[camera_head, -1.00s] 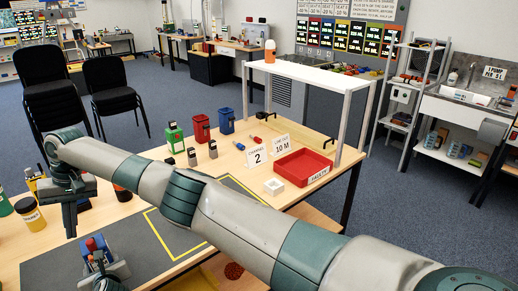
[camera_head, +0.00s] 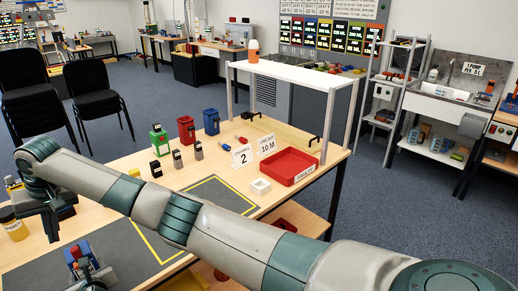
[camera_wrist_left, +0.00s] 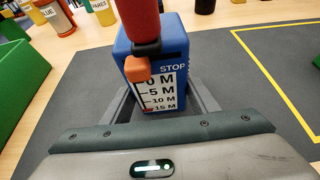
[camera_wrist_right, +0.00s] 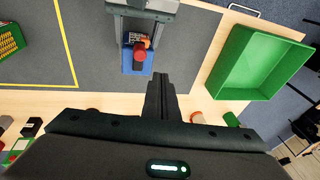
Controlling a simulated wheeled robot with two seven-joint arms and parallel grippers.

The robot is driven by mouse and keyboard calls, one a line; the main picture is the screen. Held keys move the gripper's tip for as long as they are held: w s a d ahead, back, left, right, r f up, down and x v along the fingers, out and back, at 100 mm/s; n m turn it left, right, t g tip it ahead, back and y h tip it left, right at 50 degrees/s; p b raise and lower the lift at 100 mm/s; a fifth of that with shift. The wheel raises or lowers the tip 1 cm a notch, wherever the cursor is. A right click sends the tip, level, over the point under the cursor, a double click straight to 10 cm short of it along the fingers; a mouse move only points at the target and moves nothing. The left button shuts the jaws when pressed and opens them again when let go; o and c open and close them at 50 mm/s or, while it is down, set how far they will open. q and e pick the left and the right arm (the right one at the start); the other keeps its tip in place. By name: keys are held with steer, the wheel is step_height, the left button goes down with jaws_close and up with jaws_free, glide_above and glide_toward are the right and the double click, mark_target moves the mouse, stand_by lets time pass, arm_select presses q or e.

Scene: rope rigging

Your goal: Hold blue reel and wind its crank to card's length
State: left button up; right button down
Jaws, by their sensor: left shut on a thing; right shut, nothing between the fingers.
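The blue reel (camera_head: 84,255) stands on the dark mat at the lower left, with a red crank knob on top. My left gripper (camera_head: 92,278) is shut on it. In the left wrist view the reel (camera_wrist_left: 178,48) sits between the fingers, its scale running from 0 M down to 15 M. A red mark shows near 15 M, and an orange crank arm overlaps the scale's top. My right gripper (camera_head: 50,222) is shut and empty, pointing down beside the reel; its fingers show in the right wrist view (camera_wrist_right: 160,85). The white card (camera_head: 266,145) reads 10 M.
A card marked 2 (camera_head: 242,156), a red tray (camera_head: 290,168) and a small white box (camera_head: 260,186) stand at the right of the table. A green bin (camera_wrist_right: 262,62) lies near the reel. The mat's yellow-outlined area is clear.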

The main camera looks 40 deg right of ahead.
mark_target(71, 251)
steer(key=shift+f, duration=0.2)
steer(key=shift+f, duration=2.8)
steer(key=shift+s+d, duration=0.7)
steer(key=shift+d, duration=0.2)
steer(key=shift+w+d, duration=0.35)
steer(key=shift+d, duration=0.5)
steer(key=shift+w+d, duration=0.3)
steer(key=shift+d, duration=0.5)
steer(key=shift+w+d, duration=0.35)
steer(key=shift+d, duration=0.5)
steer(key=shift+w+d, duration=0.15)
steer(key=shift+w, duration=0.4)
steer(key=shift+s, duration=0.3)
steer(key=shift+r, duration=0.1)
